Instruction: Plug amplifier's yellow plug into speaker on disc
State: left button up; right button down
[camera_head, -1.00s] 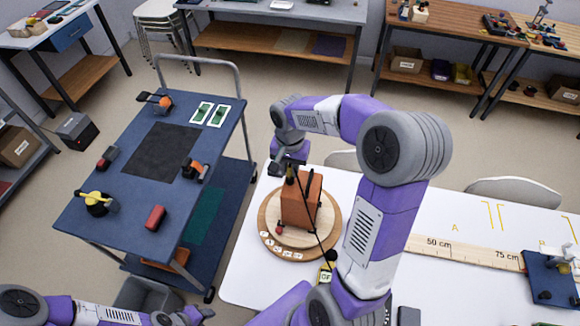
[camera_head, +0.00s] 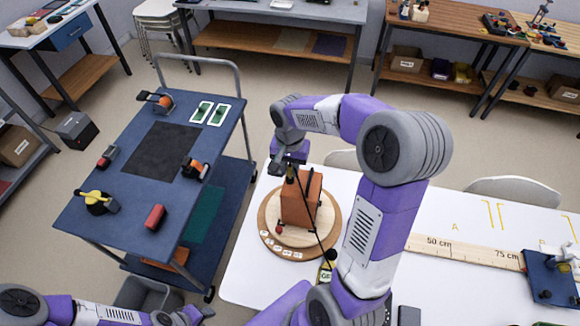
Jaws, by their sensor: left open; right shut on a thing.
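A brown box-shaped speaker (camera_head: 300,200) stands upright on a round wooden disc (camera_head: 330,232) on the white table. My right gripper (camera_head: 283,170) is at the speaker's far upper left side, shut on a small dark and yellowish plug (camera_head: 290,174). A black cable (camera_head: 316,227) runs from the plug down across the speaker to a small black and yellow thing (camera_head: 326,272), perhaps the amplifier, partly hidden by my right arm. Whether the plug touches the speaker I cannot tell. My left gripper (camera_head: 203,313) is open and low at the bottom left, away from the disc.
A blue cart (camera_head: 133,205) with several small devices stands left of the table. A wooden ruler (camera_head: 465,252) and a blue board (camera_head: 552,280) lie on the table at right. Small white labels (camera_head: 283,252) sit on the disc's near edge. My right arm covers the table's middle.

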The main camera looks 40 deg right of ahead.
jog(key=shift+f+b, duration=0.4)
jog(key=shift+f, duration=0.15)
jog(key=c, duration=0.9)
grip_release()
jog(key=shift+r, duration=0.1)
notch_tip(320, 180, up, 8)
jog(key=shift+f+p, duration=0.25)
jog(key=shift+p, duration=0.35)
